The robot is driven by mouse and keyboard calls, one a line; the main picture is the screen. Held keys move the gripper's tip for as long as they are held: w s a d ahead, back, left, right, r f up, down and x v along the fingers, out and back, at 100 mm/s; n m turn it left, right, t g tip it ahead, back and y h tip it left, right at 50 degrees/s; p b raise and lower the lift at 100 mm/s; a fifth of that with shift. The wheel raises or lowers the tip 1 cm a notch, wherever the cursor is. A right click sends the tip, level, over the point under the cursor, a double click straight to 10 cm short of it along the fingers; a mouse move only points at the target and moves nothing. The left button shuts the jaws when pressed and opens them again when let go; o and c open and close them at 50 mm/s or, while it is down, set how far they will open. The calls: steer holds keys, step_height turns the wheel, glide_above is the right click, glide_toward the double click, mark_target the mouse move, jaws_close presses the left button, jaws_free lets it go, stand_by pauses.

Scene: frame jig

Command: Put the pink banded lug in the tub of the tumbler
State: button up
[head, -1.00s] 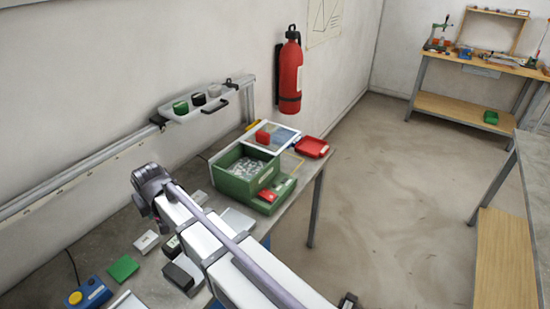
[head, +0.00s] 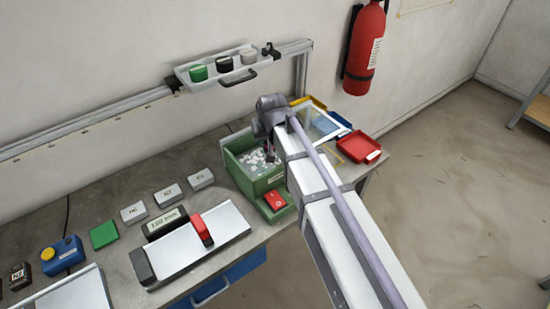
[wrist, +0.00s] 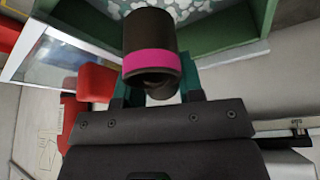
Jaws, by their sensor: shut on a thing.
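The pink banded lug (wrist: 150,42) is a dark cylinder with a bright pink band, held between the teal fingers of my gripper (wrist: 158,84) in the wrist view. The gripper is shut on it. The tumbler is a green box whose open tub (head: 240,170) holds pale chips; its green wall (wrist: 228,46) and the chips also show behind the lug in the wrist view. In the head view my gripper (head: 270,152) points down over the tub, and my arm hides its right side. The lug's exact height above the chips cannot be told.
A red switch (head: 276,201) sits on the tumbler's front. Small labelled boxes and a measuring block (head: 165,222) stand to the left.

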mark_target(268, 165)
step_height(268, 165, down, 10)
steer(key=b, duration=0.8)
steer(key=shift+b, duration=0.4)
steer(key=shift+r, duration=0.25)
steer(key=shift+f, duration=0.15)
steer(key=o, duration=0.9)
steer(key=shift+o, duration=0.2)
steer(key=shift+r+p, duration=0.45)
steer(key=shift+p, duration=0.1)
steer(key=p+v, duration=1)
steer(key=v, duration=0.1)
steer(key=shift+s+r+p, duration=0.2)
steer(key=shift+r+p, duration=0.15)
steer(key=shift+p, duration=0.05)
steer(key=shift+f, duration=0.2)
